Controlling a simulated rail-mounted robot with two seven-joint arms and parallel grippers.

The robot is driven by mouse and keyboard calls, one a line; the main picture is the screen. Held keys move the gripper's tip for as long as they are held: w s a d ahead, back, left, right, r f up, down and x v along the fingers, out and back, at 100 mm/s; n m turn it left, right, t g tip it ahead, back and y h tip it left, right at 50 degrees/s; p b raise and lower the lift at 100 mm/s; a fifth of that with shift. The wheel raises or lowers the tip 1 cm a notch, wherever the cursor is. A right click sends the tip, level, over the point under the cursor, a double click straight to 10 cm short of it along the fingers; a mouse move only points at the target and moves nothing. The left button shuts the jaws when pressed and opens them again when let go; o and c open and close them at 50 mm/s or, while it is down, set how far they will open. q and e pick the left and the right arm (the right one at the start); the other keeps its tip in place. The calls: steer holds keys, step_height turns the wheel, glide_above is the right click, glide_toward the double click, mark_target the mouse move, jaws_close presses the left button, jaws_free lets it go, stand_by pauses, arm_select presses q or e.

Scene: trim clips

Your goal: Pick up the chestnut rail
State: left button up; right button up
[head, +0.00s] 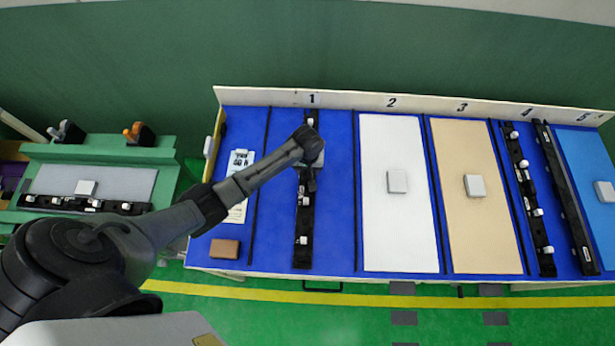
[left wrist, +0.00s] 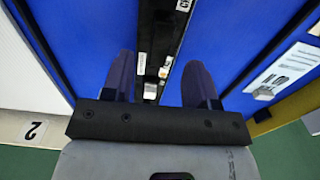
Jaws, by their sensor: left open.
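A long dark rail (head: 304,222) with white clips lies lengthwise in bay 1 on the blue table. No rail looks clearly chestnut in colour. My left gripper (head: 311,184) is over this rail's middle part, and my arm hides some of it. In the left wrist view the open fingers of the left gripper (left wrist: 160,80) stand on either side of the dark rail (left wrist: 157,40), with blue surface showing between rail and fingers. A white label on it is cut off and too small to read surely. I cannot tell the height gap. My right gripper is not in view.
More dark rails lie in bay 4 (head: 530,200) and beside it (head: 568,200). White (head: 398,235) and tan (head: 480,235) panels carry grey blocks. A brown block (head: 224,248) and paper sheet (head: 236,212) lie left. A green bench (head: 100,152) with another rail stands far left.

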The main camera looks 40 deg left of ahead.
mark_target(307, 174)
arm_select(q)
steer(key=shift+f+b, duration=0.5)
steer(key=shift+f, duration=2.1)
jaws_close()
